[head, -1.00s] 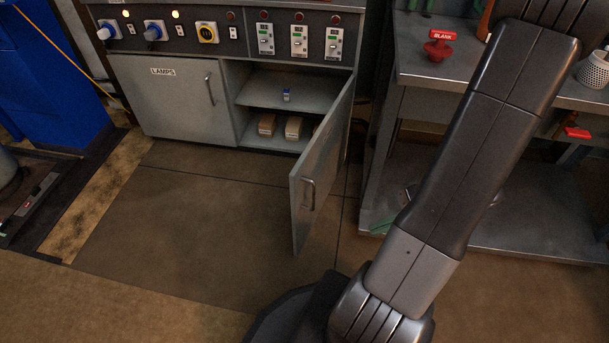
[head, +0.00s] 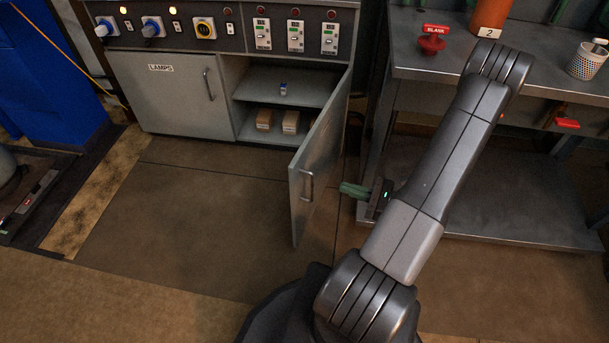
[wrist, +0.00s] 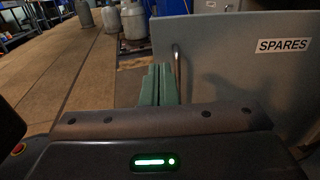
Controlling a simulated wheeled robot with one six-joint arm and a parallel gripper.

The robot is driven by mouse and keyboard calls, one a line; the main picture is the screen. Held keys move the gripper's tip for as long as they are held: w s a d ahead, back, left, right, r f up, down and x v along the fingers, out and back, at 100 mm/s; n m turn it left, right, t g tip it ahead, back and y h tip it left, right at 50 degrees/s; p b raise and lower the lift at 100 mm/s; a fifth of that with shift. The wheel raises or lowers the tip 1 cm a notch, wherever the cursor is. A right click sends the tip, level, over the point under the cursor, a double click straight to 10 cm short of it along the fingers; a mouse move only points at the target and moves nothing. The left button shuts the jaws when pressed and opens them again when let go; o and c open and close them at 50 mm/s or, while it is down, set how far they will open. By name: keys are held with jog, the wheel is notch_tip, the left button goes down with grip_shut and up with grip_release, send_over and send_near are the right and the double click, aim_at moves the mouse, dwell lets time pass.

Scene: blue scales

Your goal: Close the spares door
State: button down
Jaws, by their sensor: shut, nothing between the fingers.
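The spares door (head: 325,140) is a grey panel standing open at the right of the cabinet. It is hinged on its right side, with its free edge out toward me. Its outer face shows a bar handle (head: 307,186) near the free edge. In the wrist view the door (wrist: 225,75) carries a SPARES label (wrist: 283,45), and the handle (wrist: 178,72) stands just beyond my fingers. My gripper (head: 345,189) has green fingers, shut and empty. It is on the outer-face side, right of the handle. The fingertips (wrist: 160,70) appear close to the door; contact cannot be told.
Inside the open compartment are a small blue item (head: 284,89) on the shelf and boxes (head: 290,122) below. The lamps door (head: 172,95) is shut at left. A metal workbench (head: 460,75) with a lower shelf stands close on the right. Floor in front of the cabinet is clear.

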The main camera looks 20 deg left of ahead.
aim_at(296, 172)
jog(key=a+b, duration=0.2)
jog(key=a, duration=1)
jog(key=shift+f, duration=0.1)
jog(key=shift+a+b, duration=0.3)
jog(key=shift+a, duration=0.1)
